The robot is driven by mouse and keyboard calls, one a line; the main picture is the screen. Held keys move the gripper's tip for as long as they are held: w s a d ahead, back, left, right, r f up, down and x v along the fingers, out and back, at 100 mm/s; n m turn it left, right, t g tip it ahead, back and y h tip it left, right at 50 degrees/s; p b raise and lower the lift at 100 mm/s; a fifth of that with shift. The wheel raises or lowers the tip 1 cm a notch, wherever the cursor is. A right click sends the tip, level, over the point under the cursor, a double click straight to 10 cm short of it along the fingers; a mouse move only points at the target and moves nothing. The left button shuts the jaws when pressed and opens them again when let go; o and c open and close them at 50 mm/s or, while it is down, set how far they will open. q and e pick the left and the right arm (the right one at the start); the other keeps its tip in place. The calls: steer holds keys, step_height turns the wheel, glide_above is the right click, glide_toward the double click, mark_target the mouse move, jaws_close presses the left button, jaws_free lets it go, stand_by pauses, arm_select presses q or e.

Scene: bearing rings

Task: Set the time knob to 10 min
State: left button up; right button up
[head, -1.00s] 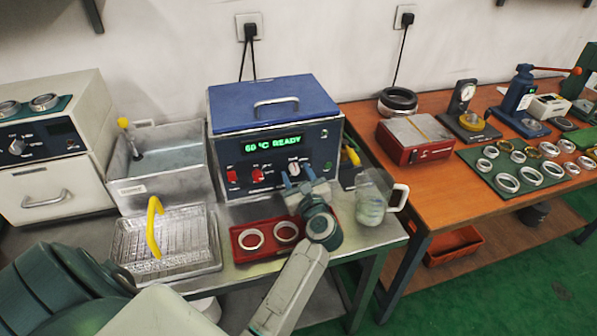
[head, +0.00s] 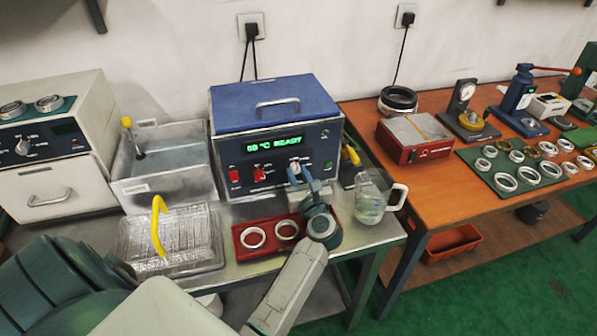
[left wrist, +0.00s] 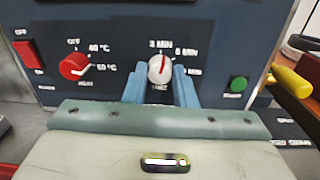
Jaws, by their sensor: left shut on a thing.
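The time knob (left wrist: 159,69) is a pale round dial with a red mark on the front of the blue heater unit (head: 275,105). Its red mark points up, close to the 3 MIN label. The 6 MIN label is up and right of it, and a partly covered MIN label is at its right. My left gripper (left wrist: 160,84) is shut on the knob, one blue finger at each side. In the head view the left gripper (head: 302,178) reaches the panel from below and partly covers the knob. My right gripper is not in view.
The red heat knob (left wrist: 75,66) points toward 60 °C, beside a red switch (left wrist: 27,55). A green button (left wrist: 239,84) lies to the right. A red tray of rings (head: 242,249) and a glass jug (head: 370,203) stand close below the arm. The display reads 60 °C READY.

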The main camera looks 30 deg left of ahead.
arm_select(q)
steer(key=m+p, duration=0.4)
steer(key=m, duration=0.1)
steer(key=shift+r+m, duration=0.15)
steer(key=shift+m, duration=0.25)
steer(key=m+p, duration=0.3)
steer(key=shift+m+t, duration=0.3)
steer(key=shift+m, duration=0.1)
steer(key=m+p, duration=0.4)
steer(key=shift+m, duration=0.3)
steer(key=shift+f+m+h+p, duration=0.2)
steer(key=shift+m+h+p, duration=0.1)
steer(key=shift+m+p, duration=1.3)
steer(key=shift+m, duration=0.3)
steer(key=o, duration=1)
